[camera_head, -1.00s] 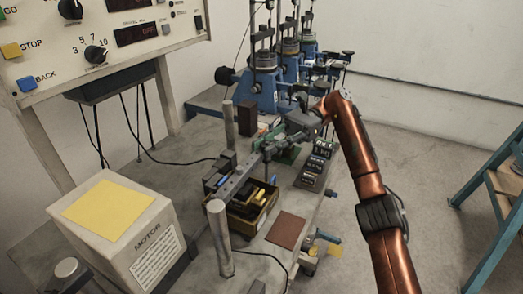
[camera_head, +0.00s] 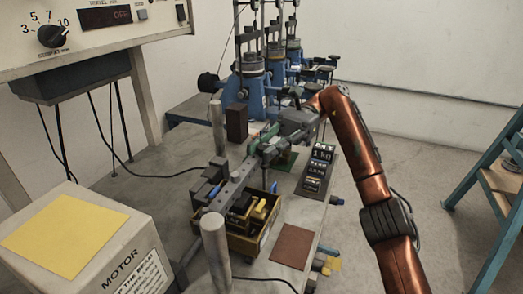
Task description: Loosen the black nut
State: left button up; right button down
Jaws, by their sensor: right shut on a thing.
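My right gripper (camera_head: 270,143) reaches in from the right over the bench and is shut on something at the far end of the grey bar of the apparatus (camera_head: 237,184). The thing between its fingers is small and mostly hidden by the gripper, so I cannot make out whether it is the black nut. A green part shows beside the fingertips. My left gripper is not in the picture.
A yellow-edged tray (camera_head: 262,232) with tools sits below the bar. Two upright metal posts (camera_head: 216,250) stand nearby. The motor box (camera_head: 85,245) is at the lower left. Blue machines (camera_head: 250,90) stand behind. A weights rack (camera_head: 318,166) lies right of the gripper.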

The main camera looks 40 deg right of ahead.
jog(key=shift+f, duration=0.15)
jog(key=c, duration=1.6)
grip_release()
